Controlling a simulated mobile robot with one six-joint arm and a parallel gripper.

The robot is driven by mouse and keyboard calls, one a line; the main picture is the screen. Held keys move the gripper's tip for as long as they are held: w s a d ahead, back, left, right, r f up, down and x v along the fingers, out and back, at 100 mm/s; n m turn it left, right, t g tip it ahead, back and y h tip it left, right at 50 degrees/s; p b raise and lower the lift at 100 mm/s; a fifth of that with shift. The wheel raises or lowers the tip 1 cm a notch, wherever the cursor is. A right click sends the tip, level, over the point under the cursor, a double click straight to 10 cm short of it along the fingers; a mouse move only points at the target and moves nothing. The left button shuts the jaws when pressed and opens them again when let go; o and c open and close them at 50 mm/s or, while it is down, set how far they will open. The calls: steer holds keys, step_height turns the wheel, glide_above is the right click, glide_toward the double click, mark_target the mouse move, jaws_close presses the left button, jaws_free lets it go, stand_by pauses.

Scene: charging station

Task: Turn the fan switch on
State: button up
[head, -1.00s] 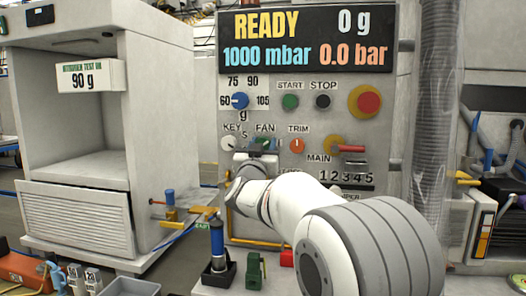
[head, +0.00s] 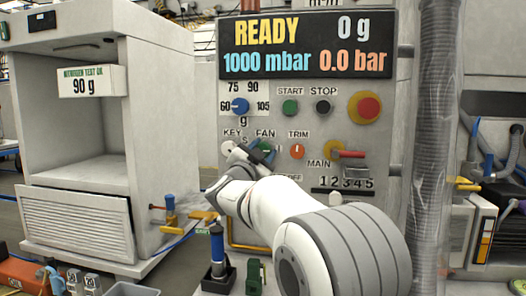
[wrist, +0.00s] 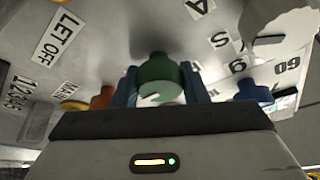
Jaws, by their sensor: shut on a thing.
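The fan switch is a round green knob (wrist: 158,72) with a white pointer mark, on the grey control panel (head: 375,125). In the wrist view it sits between the two blue fingers of my gripper (wrist: 160,88), which is shut on it. In the head view my gripper (head: 262,151) reaches the panel just below the FAN label (head: 266,133), rolled at a slant. It hides most of the switch there.
The white key knob (head: 227,147) is close on the left and the orange trim knob (head: 297,151) on the right. A bottle (head: 217,245) stands below.

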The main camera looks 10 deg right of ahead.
stand_by(0.3)
steer(key=o, duration=1)
steer(key=shift+c, duration=0.2)
steer(key=v, duration=0.8)
steer(key=shift+p, duration=0.45)
steer(key=shift+w, duration=0.1)
